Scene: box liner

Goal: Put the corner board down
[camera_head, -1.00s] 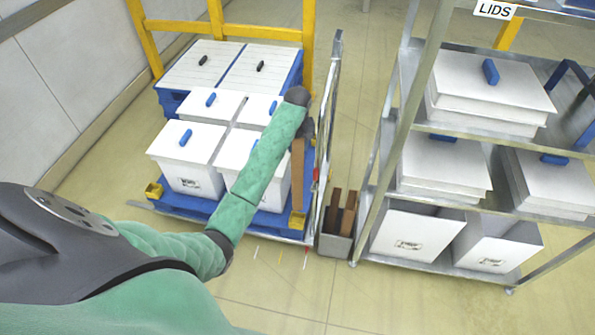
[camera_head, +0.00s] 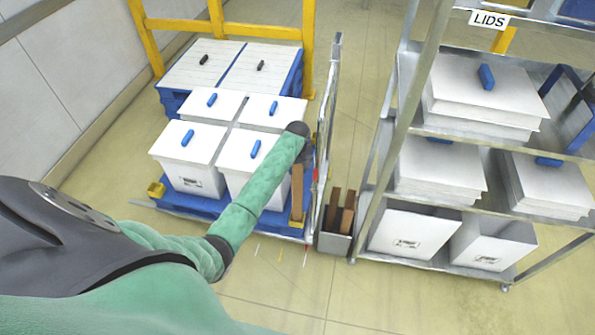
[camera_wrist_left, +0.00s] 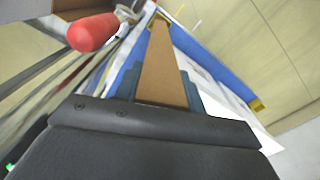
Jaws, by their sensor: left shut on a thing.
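The brown corner board (camera_head: 297,190) stands upright at the front right corner of the blue pallet (camera_head: 210,206). Its lower end is at the yellow corner piece (camera_head: 298,219); I cannot tell if it bears on it. My left arm reaches over the front right box, and its wrist hides the board's top and the gripper in the head view. In the left wrist view my left gripper (camera_wrist_left: 160,90) is shut on the corner board (camera_wrist_left: 160,62), which runs away from the fingers toward the yellow corner piece (camera_wrist_left: 158,18). My right gripper is out of view.
White boxes with blue-handled lids (camera_head: 188,148) fill the pallet. A metal rail frame (camera_head: 326,120) stands close right of the board. A grey bin (camera_head: 335,243) holds more brown boards. A shelf rack (camera_head: 405,130) stands at the right. The floor in front is clear.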

